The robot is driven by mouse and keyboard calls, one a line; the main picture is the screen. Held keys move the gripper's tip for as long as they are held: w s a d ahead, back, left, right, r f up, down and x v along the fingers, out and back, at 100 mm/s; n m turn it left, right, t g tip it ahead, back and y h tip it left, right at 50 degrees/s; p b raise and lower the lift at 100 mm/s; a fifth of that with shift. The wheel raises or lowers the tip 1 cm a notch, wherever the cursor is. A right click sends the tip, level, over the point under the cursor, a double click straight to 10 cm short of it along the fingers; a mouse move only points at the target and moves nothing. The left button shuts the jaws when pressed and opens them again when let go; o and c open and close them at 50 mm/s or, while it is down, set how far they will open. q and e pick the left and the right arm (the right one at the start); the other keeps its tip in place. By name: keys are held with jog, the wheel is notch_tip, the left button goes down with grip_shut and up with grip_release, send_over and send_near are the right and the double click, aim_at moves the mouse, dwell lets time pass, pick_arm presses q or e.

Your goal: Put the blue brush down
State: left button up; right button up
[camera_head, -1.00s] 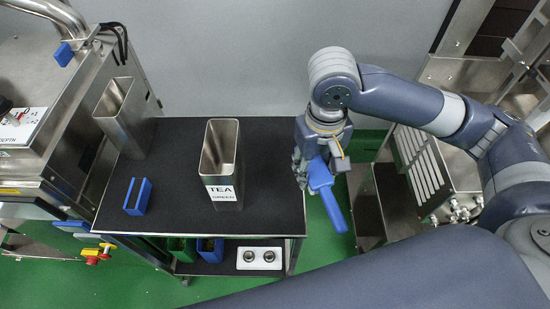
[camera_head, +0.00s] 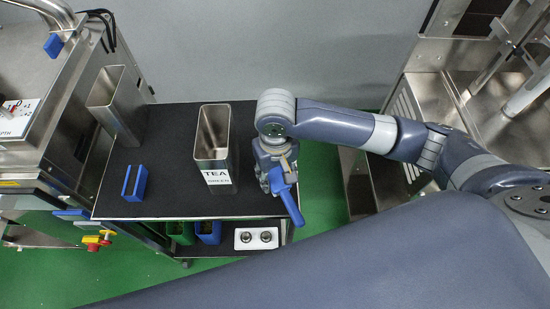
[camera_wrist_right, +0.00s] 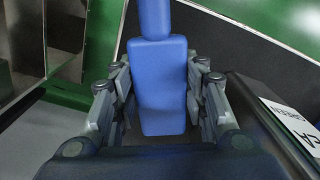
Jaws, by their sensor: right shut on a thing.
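The blue brush (camera_head: 288,199) is held in my right gripper (camera_head: 275,177). In the head view it slants down and to the right, over the right edge of the black table top (camera_head: 170,185). In the right wrist view the brush (camera_wrist_right: 163,85) sits upright in the picture between the two fingers of the gripper (camera_wrist_right: 163,110), which are shut on it. My left gripper does not show in either view.
A metal tea container (camera_head: 214,160) with a label stands mid-table, left of my right gripper. A second metal container (camera_head: 118,103) stands at the back left. A blue holder (camera_head: 134,185) is at the left. The table's front middle is clear. A lower shelf holds a white tray (camera_head: 257,238).

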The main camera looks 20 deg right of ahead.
jog(key=w, duration=0.2)
jog(key=w+d, duration=0.1)
jog(key=w, duration=0.2)
jog(key=shift+d+f+p, duration=0.15)
jog(key=shift+d+p, duration=0.05)
jog(key=shift+p, duration=0.2)
jog(key=shift+w+d+f, duration=0.15)
jog(key=shift+w, duration=0.25)
notch_tip(320, 180, down, 3)
jog(key=shift+p, duration=0.55)
jog(key=shift+f, duration=0.25)
jog(key=o, duration=1.1)
jog(key=shift+f, duration=0.1)
